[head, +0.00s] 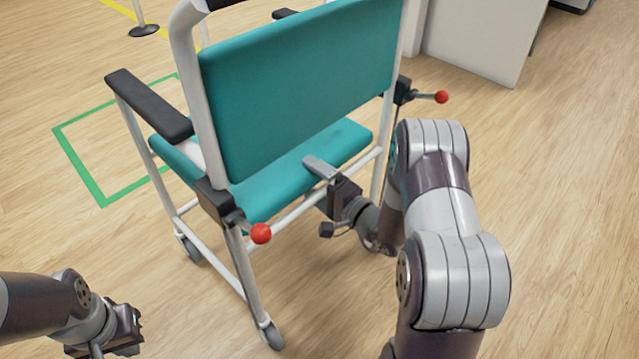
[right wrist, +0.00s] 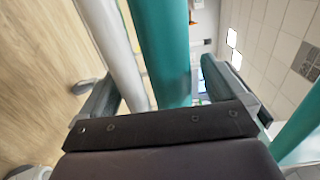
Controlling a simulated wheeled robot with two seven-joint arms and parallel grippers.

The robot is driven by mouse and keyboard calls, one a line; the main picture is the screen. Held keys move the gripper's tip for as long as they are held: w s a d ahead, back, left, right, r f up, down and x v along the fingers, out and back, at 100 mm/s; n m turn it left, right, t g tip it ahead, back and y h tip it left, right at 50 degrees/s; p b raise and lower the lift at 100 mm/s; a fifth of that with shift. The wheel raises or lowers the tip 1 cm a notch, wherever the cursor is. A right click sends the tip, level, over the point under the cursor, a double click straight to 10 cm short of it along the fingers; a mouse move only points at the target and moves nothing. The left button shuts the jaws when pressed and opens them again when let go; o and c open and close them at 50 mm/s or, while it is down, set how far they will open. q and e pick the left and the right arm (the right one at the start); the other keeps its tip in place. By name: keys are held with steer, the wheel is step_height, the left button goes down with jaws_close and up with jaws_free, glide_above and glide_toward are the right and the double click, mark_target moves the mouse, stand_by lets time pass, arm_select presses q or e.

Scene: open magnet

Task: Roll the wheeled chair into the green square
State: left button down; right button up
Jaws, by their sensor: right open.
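The wheeled chair (head: 295,85) has a teal back and seat, a white frame, black armrests and red-knobbed levers, and stands with its back towards me. The green square (head: 85,175) is a taped outline on the floor beyond the chair to the left; the chair's left side hides part of it. My right gripper (head: 322,190) is open at the seat's rear edge, below the backrest. In the right wrist view, the white frame tube (right wrist: 112,45) and teal seat edge (right wrist: 163,50) show between its fingers. My left gripper (head: 118,330) is low at the bottom left, apart from the chair; its jaws are unclear.
A white cabinet or panel (head: 475,40) stands at the back right. A post with a round dark base (head: 145,30) stands at the top left by a yellow floor line (head: 118,8). The wooden floor is clear on the left and right of the chair.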

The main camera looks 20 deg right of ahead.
jaws_close()
steer(key=shift+s+f, duration=0.1)
steer(key=shift+f, duration=0.15)
